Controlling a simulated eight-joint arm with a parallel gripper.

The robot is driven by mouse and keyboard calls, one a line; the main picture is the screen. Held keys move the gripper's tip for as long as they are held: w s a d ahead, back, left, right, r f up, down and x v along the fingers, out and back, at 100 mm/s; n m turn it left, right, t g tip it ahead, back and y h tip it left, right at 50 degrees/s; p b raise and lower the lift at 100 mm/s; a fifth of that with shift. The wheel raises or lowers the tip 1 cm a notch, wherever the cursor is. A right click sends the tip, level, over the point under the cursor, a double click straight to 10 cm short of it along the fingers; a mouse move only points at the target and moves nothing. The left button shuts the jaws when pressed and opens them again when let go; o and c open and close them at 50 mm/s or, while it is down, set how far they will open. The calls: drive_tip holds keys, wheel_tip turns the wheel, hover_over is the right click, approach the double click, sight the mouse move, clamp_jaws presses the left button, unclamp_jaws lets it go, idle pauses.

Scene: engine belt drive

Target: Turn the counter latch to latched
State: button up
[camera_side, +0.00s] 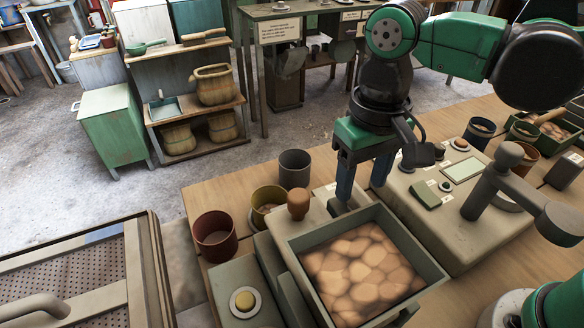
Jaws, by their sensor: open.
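My gripper (361,190) points down over the wooden counter (205,190), just behind the tray of brown rounded pieces. Its two blue fingers are apart, with nothing visible between them. I cannot tell for sure which part is the counter latch. A brown knob (298,204) stands upright on a grey block to the left of my gripper and apart from it. A grey lever with a round top (508,155) stands on the beige console (425,228) to the right. The left fingertip is close to the tray's back rim, and whether it touches anything is unclear.
The grey tray (423,257) fills the front middle. Cups stand near the counter's left edge: red (214,238), yellow (268,203) and grey (294,168). A yellow button (244,301) sits at the front left. More cups and a box crowd the right.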

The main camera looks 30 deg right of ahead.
sight(357, 204)
drive_tip(key=shift+f, duration=1.3)
clamp_jaws()
